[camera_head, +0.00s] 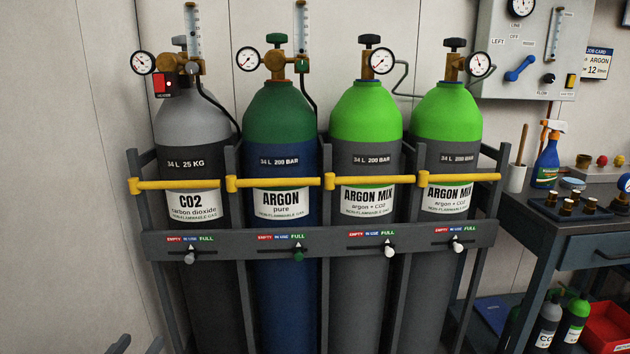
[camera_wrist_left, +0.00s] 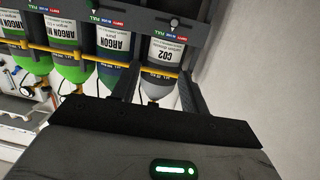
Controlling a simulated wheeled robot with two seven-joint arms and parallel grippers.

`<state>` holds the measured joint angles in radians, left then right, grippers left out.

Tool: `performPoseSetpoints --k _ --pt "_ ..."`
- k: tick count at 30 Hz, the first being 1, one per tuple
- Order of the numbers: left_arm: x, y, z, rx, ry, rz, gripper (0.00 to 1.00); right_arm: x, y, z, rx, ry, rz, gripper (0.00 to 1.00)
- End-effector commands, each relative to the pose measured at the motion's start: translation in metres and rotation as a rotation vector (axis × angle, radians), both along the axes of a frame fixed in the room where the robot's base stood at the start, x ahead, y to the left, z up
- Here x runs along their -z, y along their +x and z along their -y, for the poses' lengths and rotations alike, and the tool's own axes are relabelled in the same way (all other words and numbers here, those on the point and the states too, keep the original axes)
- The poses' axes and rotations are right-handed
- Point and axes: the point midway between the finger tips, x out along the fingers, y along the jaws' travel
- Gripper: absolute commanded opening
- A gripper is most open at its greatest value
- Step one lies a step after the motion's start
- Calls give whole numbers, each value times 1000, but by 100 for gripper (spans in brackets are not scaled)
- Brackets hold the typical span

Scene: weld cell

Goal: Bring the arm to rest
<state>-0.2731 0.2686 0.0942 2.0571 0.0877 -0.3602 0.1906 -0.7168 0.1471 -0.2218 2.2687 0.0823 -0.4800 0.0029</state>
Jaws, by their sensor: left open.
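My left gripper (camera_head: 138,345) shows only as two dark fingertips at the bottom left edge of the head view. They are spread apart with nothing between them. In the left wrist view the two fingers (camera_wrist_left: 160,88) reach up from the dark gripper body, open, with the grey CO2 cylinder (camera_wrist_left: 162,52) behind the gap. I cannot tell the distance to it. In the head view the CO2 cylinder (camera_head: 192,115) stands upright at the left of the rack, up and right of the fingertips. My right gripper is in neither view.
A dark rack (camera_head: 325,241) holds the CO2, blue argon (camera_head: 285,150) and two green-topped argon mix cylinders behind yellow bars. A control panel (camera_head: 528,48) hangs at the upper right. A bench (camera_head: 575,222) stands at the right. Floor space left of the rack looks clear.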

Motion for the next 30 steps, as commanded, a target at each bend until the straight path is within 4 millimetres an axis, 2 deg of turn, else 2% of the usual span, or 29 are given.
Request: performPoseSetpoints --k 1,8,15,18,22,30 --pt "4 -9 11 18 -2 -35 45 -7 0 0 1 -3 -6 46" --pt "35 -56 66 112 -15 -202 45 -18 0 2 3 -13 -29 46" --pt "56 -133 138 237 -50 -402 45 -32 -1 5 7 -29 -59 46" --pt "60 -154 156 270 -60 -446 45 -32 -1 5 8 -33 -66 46" --pt "63 -163 164 285 -65 -467 45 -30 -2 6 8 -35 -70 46" --pt "64 -163 163 285 -64 -466 45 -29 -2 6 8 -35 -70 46"
